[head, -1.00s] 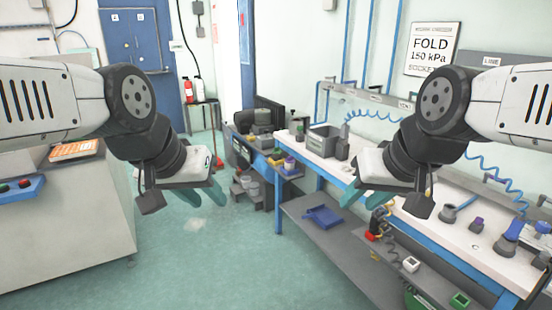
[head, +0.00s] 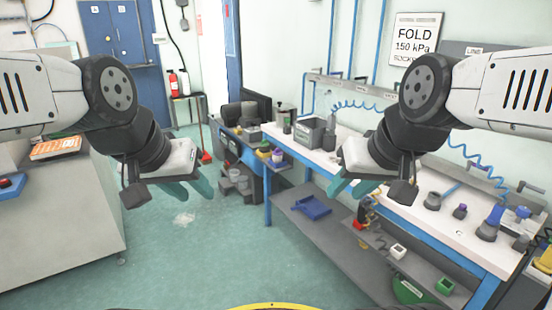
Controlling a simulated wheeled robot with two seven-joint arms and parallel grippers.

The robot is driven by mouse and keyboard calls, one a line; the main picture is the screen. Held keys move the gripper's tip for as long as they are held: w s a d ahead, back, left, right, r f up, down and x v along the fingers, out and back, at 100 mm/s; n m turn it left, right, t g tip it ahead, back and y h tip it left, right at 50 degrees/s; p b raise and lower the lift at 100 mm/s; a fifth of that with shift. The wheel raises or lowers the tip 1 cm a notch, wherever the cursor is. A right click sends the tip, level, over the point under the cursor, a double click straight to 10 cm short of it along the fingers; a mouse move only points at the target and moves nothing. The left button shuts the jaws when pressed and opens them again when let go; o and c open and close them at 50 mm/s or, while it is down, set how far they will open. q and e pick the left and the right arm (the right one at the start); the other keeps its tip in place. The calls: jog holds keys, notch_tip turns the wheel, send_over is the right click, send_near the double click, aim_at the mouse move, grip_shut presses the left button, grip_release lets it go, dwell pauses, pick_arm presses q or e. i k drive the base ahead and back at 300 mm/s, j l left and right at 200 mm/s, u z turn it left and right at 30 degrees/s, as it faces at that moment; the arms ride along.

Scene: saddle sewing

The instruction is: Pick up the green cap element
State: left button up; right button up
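A small green square piece (head: 445,286) with a hollow top, likely the green cap element, sits on the low grey shelf under the workbench at the lower right. A larger rounded green thing (head: 408,291) shows below that shelf, partly hidden by it. My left gripper (head: 190,187) hangs in the air over the floor, its teal fingers apart and empty.
The white-topped workbench (head: 390,190) with blue legs runs along the right, carrying a grey bin (head: 310,132) and several grey, blue and purple parts. A white square piece (head: 398,251) and a blue tray (head: 311,207) lie on the lower shelf. A grey cabinet stands left.

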aim_at(264, 145)
jog(key=i+u, duration=0.15)
jog(key=i, duration=0.75)
jog(key=i+u, duration=0.1)
jog(key=i, duration=0.8)
jog(key=i+l+u, duration=0.15)
jog(key=i, duration=0.75)
